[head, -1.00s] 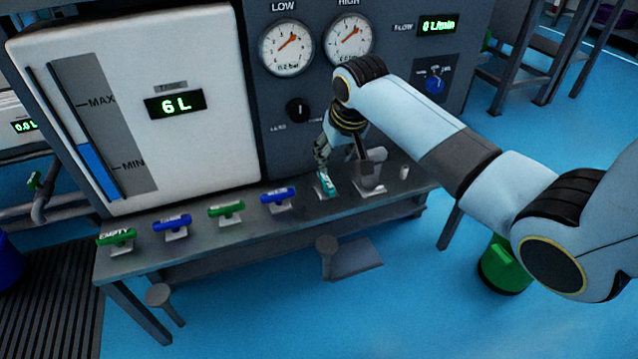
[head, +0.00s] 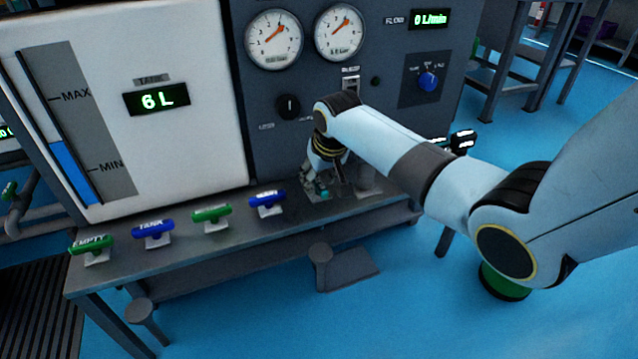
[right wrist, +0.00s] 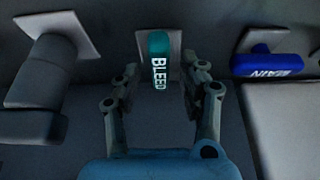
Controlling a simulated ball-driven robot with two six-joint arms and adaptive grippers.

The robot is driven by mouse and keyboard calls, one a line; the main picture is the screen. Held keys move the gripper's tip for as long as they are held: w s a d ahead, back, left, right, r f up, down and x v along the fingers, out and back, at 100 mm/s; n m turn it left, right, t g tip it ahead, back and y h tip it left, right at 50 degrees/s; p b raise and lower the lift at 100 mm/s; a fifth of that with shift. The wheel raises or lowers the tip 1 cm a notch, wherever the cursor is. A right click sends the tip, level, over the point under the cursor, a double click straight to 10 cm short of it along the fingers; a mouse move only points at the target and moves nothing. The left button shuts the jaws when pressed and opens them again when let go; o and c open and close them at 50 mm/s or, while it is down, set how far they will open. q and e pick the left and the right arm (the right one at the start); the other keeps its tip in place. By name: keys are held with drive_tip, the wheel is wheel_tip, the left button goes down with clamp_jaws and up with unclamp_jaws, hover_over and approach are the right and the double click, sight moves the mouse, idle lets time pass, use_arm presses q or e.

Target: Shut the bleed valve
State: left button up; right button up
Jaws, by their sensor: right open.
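The bleed valve has a teal handle marked BLEED (right wrist: 158,62) on a pale square plate in the right wrist view. It points along the view, crosswise to the blue MAIN handle (right wrist: 272,65). My right gripper (right wrist: 163,78) is open, with one finger on each side of the near end of the handle; contact cannot be told. In the head view my right gripper (head: 312,185) is low over the bench, and a small teal part of the bleed handle (head: 323,193) shows beside it. My left gripper is not in view.
A row of handles, EMPTY (head: 91,244), TANK (head: 153,228), a green one (head: 211,213) and MAIN (head: 268,199), stands left along the bench. A grey cylindrical fitting (right wrist: 42,75) stands left of the bleed handle in the wrist view. The gauge panel (head: 300,85) rises behind.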

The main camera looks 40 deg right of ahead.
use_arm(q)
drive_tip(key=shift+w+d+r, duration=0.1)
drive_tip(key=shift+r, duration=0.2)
use_arm(e)
drive_tip(key=shift+f, duration=0.15)
clamp_jaws()
